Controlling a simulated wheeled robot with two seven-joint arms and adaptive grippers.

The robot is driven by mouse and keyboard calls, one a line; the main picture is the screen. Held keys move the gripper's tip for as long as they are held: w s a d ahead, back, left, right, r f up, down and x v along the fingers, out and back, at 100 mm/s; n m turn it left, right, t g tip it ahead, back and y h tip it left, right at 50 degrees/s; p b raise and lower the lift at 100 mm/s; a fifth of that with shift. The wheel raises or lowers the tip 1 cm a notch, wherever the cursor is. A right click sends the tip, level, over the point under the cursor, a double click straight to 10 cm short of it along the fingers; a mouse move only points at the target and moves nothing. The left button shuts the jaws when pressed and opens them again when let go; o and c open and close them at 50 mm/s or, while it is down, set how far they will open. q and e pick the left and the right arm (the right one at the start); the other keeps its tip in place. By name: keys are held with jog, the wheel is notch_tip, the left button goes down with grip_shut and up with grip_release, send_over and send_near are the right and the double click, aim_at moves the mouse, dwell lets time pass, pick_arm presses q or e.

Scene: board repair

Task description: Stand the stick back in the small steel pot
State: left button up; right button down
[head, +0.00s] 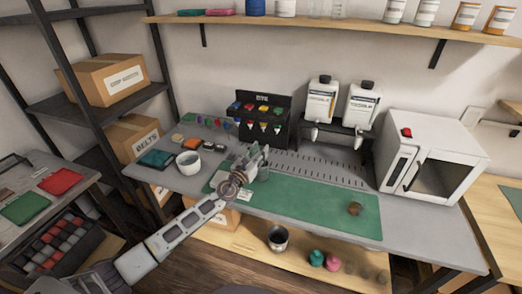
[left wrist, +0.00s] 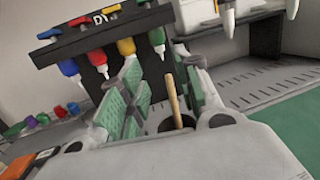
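My left gripper (head: 254,158) is over the back left of the green mat (head: 310,205). In the left wrist view its green-padded fingers (left wrist: 160,95) are apart. A thin wooden stick (left wrist: 173,98) shows between them, nearer the right finger, slightly tilted. Its lower end meets a dark round opening, seemingly the small steel pot (left wrist: 154,124), partly hidden by my gripper body. In the head view a small grey pot (head: 263,173) shows just beside the fingers; the stick is too small to make out there. My right gripper is not in view.
A dye rack (head: 262,118) with coloured bottles stands behind the gripper. A white bowl (head: 189,162) is to its left. Two white dispensers (head: 340,105) and a white oven-like box (head: 430,155) are right. A brown round thing (head: 355,208) lies on the mat.

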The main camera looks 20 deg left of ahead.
pick_arm(q)
jog(key=v, duration=1)
dwell(0.3)
dwell(1.4)
